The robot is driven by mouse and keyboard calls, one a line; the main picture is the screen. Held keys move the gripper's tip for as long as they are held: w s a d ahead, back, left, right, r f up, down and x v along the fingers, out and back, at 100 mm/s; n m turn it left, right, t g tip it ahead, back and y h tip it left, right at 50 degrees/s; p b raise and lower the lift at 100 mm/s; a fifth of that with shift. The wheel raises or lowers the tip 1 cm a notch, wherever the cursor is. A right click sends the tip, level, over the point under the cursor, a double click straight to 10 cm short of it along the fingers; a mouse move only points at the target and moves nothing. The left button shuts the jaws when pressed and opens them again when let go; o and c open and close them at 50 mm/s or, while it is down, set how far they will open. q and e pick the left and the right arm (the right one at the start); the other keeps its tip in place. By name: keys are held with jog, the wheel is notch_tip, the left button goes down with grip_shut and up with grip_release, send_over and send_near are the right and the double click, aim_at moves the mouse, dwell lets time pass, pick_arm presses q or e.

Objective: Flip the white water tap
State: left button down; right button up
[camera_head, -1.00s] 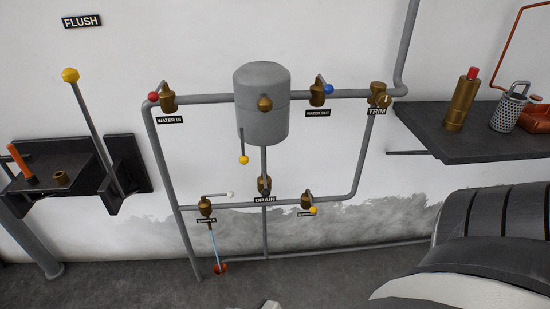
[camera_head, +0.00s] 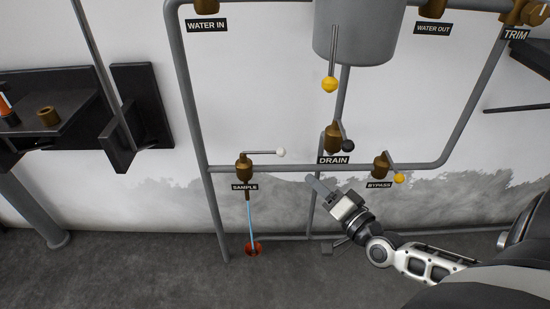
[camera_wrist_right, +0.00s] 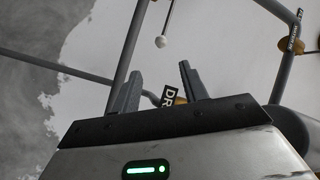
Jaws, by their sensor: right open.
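The white-knobbed tap is the brass SAMPLE valve (camera_head: 243,169) on the lower pipe. Its lever points right, roughly level, and ends in a white ball (camera_head: 281,153). A blue water stream (camera_head: 249,215) runs from the valve down to a red floor drain (camera_head: 253,249). My right gripper (camera_head: 317,184) is below and right of the white ball, apart from it. In the right wrist view its two fingers (camera_wrist_right: 159,82) are spread with nothing held, and the white ball (camera_wrist_right: 161,42) shows beyond the gap between them. My left gripper is not in view.
The DRAIN valve (camera_head: 333,138) with a black knob and the BYPASS valve (camera_head: 381,166) with a yellow knob sit close to the right. The grey tank (camera_head: 355,35) hangs above. A dark shelf (camera_head: 70,95) and a long lever (camera_head: 92,50) stand at left.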

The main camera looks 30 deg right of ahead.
aim_at(284, 155)
jog(key=w+b, duration=0.1)
jog(key=w, duration=0.4)
jog(key=w+b, duration=0.1)
jog(key=w, duration=0.4)
jog(key=w+b, duration=0.1)
jog(key=w, duration=0.4)
jog(key=shift+a, duration=0.35)
jog(key=shift+r, duration=0.1)
grip_shut()
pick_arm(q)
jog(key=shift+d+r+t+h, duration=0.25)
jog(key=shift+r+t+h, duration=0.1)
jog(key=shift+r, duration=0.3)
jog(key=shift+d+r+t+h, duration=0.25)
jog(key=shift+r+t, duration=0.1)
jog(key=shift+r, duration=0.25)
